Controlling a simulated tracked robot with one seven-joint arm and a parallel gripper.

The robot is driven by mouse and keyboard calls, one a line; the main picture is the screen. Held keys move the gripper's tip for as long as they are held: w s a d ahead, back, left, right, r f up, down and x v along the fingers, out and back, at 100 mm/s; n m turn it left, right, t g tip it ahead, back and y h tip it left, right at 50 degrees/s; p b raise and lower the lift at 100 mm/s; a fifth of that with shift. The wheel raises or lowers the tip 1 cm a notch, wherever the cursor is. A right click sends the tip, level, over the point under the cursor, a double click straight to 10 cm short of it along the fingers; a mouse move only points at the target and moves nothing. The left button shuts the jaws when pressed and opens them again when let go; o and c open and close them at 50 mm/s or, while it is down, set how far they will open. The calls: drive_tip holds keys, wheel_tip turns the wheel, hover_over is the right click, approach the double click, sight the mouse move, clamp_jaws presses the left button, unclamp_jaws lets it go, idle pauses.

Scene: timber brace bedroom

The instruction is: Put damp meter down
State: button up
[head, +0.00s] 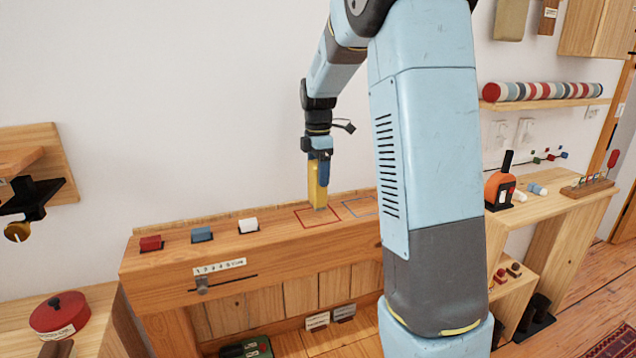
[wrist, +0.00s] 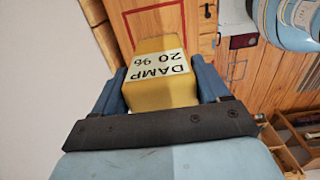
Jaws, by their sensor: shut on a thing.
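The damp meter (head: 318,186) is a yellow block, held upright in my gripper (head: 319,162). In the wrist view the damp meter (wrist: 158,80) shows a white label reading "DAMP 20 %". The blue fingers of my gripper (wrist: 160,88) are shut on its two sides. In the head view its lower end is at the red outlined rectangle (head: 303,226) on the wooden bench top (head: 270,230). I cannot tell whether it touches the wood. The red outline (wrist: 126,14) also shows beyond the meter in the wrist view.
A blue outlined rectangle (head: 352,214) lies just right of the red one. The wall is close behind. An orange tool (head: 497,188) stands on the right bench.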

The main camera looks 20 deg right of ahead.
drive_tip(key=shift+w+f, duration=0.2)
drive_tip(key=shift+f, duration=1.55)
drive_tip(key=o, duration=1.1)
drive_tip(key=shift+o, duration=0.2)
